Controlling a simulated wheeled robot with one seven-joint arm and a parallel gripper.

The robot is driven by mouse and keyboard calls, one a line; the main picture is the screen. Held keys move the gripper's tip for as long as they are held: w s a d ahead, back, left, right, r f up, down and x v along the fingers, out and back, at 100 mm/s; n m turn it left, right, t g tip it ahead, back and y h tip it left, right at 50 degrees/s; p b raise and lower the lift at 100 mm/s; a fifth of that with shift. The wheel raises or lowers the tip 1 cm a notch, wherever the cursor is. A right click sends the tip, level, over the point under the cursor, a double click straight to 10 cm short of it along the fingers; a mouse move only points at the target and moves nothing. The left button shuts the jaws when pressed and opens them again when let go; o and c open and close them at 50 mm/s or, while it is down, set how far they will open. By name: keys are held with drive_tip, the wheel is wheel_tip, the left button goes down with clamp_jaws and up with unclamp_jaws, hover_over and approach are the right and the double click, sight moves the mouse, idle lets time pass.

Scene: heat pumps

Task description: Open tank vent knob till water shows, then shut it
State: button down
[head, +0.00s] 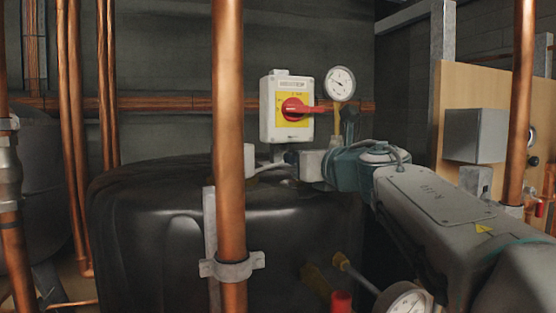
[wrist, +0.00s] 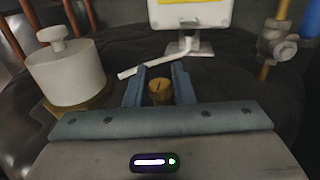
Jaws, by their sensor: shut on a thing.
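The small brass vent knob (wrist: 160,91) has a slot across its top and sits between the two blue-grey fingers of my gripper (wrist: 158,84) in the wrist view. The gripper is shut on it. A thin white tube (wrist: 148,67) slopes beside the knob; no water shows at its end. The black tank (head: 150,215) fills the lower left of the head view, and its dark top (wrist: 225,85) lies under the gripper in the wrist view. In the head view my gripper (head: 291,158) is over the tank top, and the knob is hidden there.
A grey box with a red switch on yellow (head: 291,108) stands behind the gripper, beside a round gauge (head: 340,83). A white cylinder (wrist: 68,72) stands left of the knob. A copper pipe (head: 229,130) runs upright before the tank. A valve fitting (wrist: 277,45) is at right.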

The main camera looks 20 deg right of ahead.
drive_tip(key=c, duration=1.3)
unclamp_jaws()
drive_tip(key=shift+s, duration=0.1)
drive_tip(key=s+b, duration=0.1)
drive_tip(key=s, duration=0.3)
drive_tip(key=s+d+b, duration=0.1)
drive_tip(key=s, duration=0.4)
drive_tip(key=s+d+b, duration=0.1)
drive_tip(key=s, duration=0.3)
drive_tip(key=shift+s+d, duration=0.25)
